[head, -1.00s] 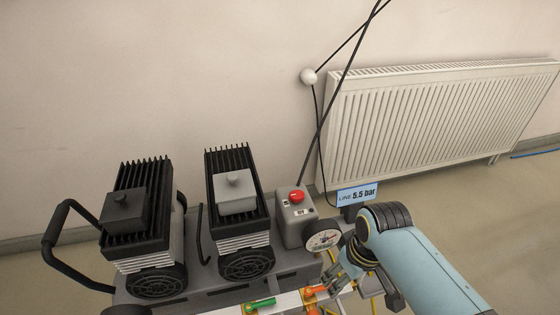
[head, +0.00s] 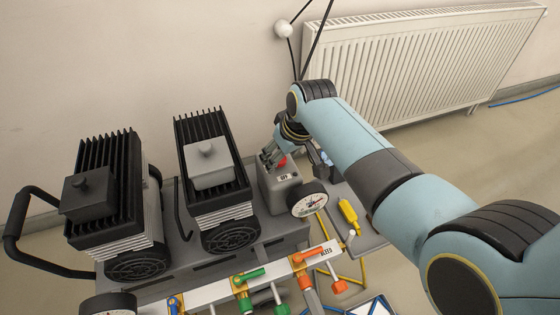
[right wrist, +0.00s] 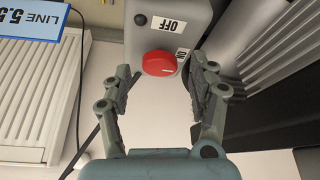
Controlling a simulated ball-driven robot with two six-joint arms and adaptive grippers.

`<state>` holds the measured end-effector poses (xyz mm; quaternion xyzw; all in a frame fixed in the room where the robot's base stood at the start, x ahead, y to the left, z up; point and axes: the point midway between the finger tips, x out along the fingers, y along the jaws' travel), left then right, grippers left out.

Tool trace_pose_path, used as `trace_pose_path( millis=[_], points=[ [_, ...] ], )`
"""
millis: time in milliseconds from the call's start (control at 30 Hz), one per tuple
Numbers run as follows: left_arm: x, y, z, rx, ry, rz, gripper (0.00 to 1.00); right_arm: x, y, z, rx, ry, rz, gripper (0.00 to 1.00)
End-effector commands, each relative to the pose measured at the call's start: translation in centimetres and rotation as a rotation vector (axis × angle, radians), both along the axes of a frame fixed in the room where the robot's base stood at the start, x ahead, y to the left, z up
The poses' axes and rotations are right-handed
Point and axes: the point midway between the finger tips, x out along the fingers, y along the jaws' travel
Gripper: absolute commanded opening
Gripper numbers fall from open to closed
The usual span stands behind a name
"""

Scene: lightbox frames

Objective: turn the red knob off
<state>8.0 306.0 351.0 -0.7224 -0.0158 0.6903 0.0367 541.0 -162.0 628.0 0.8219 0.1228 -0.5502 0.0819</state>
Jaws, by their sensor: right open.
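The red knob (right wrist: 159,63) is on the grey control box (right wrist: 178,12). In the right wrist view it sits between and just beyond the fingertips of my right gripper (right wrist: 164,72), with no contact visible. An upside-down OFF label (right wrist: 172,25) is above it, and a partly hidden label lies to its right. In the head view the red knob (head: 282,163) shows partly behind my right gripper (head: 271,158), which is over the top of the grey control box (head: 278,192). The right gripper is open and empty. My left gripper is out of view.
Two black finned compressors (head: 215,150) stand left of the box. A pressure gauge (head: 308,200) is at its front right. A manifold with green and orange valve handles (head: 250,274) lies in front. A white radiator (head: 420,65) is on the wall behind.

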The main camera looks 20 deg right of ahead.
Motion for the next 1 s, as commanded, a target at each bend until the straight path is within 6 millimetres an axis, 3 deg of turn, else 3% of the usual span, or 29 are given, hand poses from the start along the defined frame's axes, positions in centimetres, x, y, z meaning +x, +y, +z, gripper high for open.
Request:
trace_pose_path(
  millis=[133, 467, 867, 1000],
  points=[
    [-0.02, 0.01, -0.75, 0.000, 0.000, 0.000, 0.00, 0.50, 0.13, -1.40, 0.000, 0.000, 0.000, 0.60],
    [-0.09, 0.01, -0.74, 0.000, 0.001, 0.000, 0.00, 0.67, 0.17, -1.46, 0.000, -0.002, 0.000, 0.58],
    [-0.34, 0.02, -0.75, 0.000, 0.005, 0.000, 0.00, 0.63, 0.17, -1.48, -0.001, -0.001, 0.000, 0.06],
    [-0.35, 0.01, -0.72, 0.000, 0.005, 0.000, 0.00, 0.63, 0.16, -1.47, 0.000, -0.001, 0.003, 0.05]
  ],
)
